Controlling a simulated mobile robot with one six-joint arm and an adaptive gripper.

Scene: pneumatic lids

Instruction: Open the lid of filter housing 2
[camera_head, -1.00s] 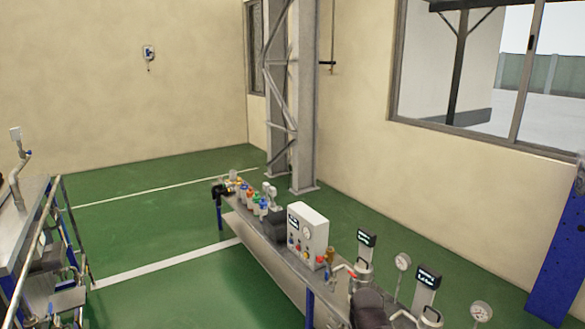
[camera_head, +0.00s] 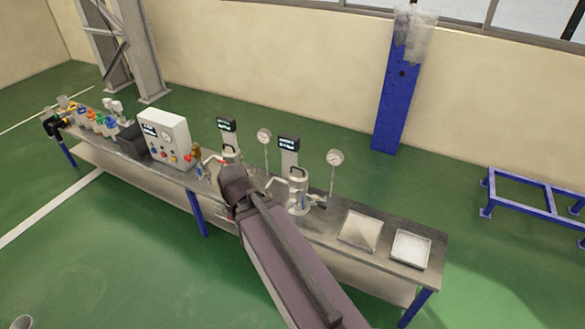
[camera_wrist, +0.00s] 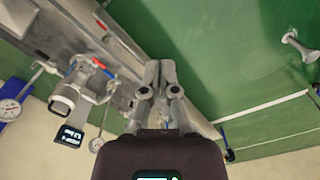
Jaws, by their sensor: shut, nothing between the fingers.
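Two metal filter housings stand on the workbench (camera_head: 325,228) in the head view. The right one (camera_head: 298,190) has a bent handle and a display post (camera_head: 289,150) behind it. The left one (camera_head: 229,153) is partly hidden by my arm. I cannot read which is number 2. In the wrist view, one housing (camera_wrist: 62,100) shows at the left, with its display (camera_wrist: 68,136) below it. My gripper (camera_wrist: 157,68) is shut and empty, apart from that housing and to its right. In the head view my arm hides the fingertips.
Round gauges stand behind the housings (camera_head: 264,136) (camera_head: 335,157). A white control box (camera_head: 163,138) and several coloured bottles stand left. Two shallow trays (camera_head: 359,231) (camera_head: 411,249) lie at the right end. A blue post (camera_head: 396,100) stands behind. Green floor in front is open.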

